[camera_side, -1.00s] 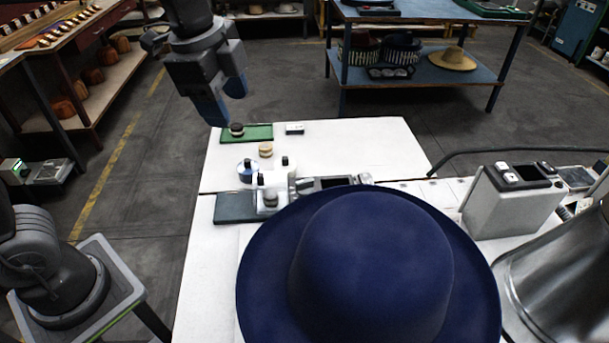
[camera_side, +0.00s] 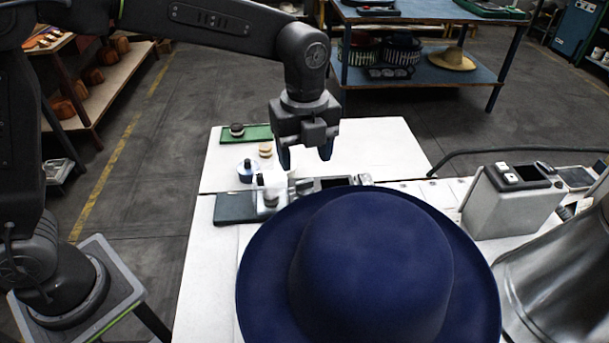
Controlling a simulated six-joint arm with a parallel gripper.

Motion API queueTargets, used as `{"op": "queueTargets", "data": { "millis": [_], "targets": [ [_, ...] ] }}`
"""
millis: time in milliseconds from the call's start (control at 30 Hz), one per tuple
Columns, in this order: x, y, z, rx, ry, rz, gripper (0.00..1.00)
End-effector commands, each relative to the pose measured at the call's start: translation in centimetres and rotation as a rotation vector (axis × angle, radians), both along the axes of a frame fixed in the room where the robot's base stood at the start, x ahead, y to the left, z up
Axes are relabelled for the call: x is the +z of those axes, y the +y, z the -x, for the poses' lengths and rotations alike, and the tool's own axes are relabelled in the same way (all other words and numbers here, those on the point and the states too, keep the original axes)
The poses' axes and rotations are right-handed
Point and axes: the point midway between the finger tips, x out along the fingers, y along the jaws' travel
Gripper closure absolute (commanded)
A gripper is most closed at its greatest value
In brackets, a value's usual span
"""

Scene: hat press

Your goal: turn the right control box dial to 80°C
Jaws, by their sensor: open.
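My gripper (camera_side: 306,160) is open, with its two blue-tipped fingers pointing down and apart. It hangs over the white table, above and behind the blue hat, and nothing shows between its fingers. A grey control box (camera_side: 512,198) with white buttons and a dark panel on top stands at the right of the table. A smaller device with a dark screen (camera_side: 336,182) sits just below my gripper in the picture, partly hidden by the hat. I cannot make out a dial or a temperature reading on either one.
A large blue felt hat (camera_side: 375,265) fills the front middle. Small bottles and jars (camera_side: 247,172) and a green tray (camera_side: 258,133) stand left of my gripper. A black hose (camera_side: 510,150) runs behind the grey box. The white table (camera_side: 385,145) is clear at back right.

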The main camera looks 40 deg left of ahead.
Motion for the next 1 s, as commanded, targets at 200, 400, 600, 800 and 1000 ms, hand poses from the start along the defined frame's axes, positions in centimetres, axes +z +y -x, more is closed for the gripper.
{"op": "queueTargets", "data": {
  "millis": [200, 400, 600, 800, 1000],
  "targets": [
    [-3.8, 0.0, 0.0, 0.001, 0.002, -0.001, 0.38],
    [-5.4, 0.0, 0.0, 0.002, 0.0, 0.0, 0.38],
    [-5.7, 0.0, 0.0, 0.002, -0.001, 0.0, 0.38],
    [-5.6, 0.0, 0.0, 0.002, -0.001, 0.0, 0.46],
    [-5.6, 0.0, 0.0, 0.002, -0.001, 0.0, 0.65]
  ]
}}
